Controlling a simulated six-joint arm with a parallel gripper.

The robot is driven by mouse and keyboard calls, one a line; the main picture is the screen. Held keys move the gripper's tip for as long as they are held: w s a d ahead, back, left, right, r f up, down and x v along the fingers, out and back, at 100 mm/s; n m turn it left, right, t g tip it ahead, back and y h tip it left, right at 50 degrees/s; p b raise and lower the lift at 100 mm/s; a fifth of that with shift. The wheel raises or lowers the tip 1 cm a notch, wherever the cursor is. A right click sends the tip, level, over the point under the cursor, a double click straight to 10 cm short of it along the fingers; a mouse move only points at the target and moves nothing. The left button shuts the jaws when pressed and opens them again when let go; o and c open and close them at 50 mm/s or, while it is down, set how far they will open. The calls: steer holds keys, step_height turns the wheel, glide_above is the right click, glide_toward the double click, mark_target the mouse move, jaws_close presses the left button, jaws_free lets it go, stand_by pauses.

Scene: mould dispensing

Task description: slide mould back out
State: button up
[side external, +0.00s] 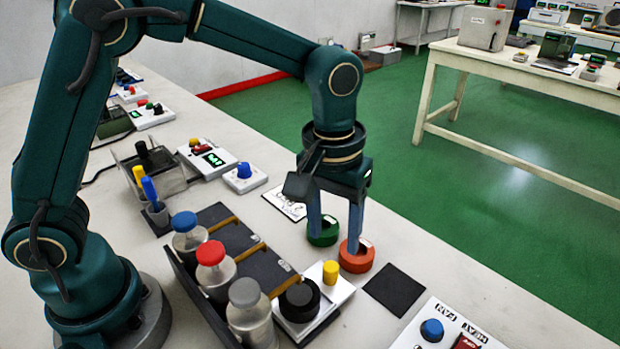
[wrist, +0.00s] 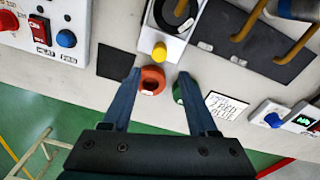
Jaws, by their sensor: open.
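My gripper (side external: 337,244) is open and points down at the bench's front side. An orange-red round mould (side external: 357,262) sits on the bench by one fingertip, and a green round mould (side external: 322,237) by the other. In the wrist view the orange-red mould (wrist: 152,86) lies between the open fingers (wrist: 159,74), nearer the left one. The green mould (wrist: 178,92) is beside the right finger, partly hidden by it. A black round mould (side external: 299,300) sits on a white dispenser base (side external: 341,288) with a yellow knob (side external: 330,272); my gripper is apart from it.
A rack holds bottles with blue (side external: 184,222), red (side external: 210,253) and grey (side external: 244,292) caps beside the dispenser. A black square pad (side external: 395,290) lies bare. A handwritten card (side external: 286,203) lies behind the green mould. A control box with a blue knob (side external: 432,330) is at the front right.

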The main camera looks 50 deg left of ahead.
mark_target(331, 266)
steer(key=shift+s+d+f+g, duration=0.15)
steer(key=shift+s+f, duration=0.05)
steer(key=shift+f, duration=0.35)
steer(key=shift+s+d+f+g, duration=0.15)
steer(key=shift+s+f, duration=0.05)
steer(key=shift+f, duration=2.7)
jaws_close()
steer(key=shift+r, duration=0.1)
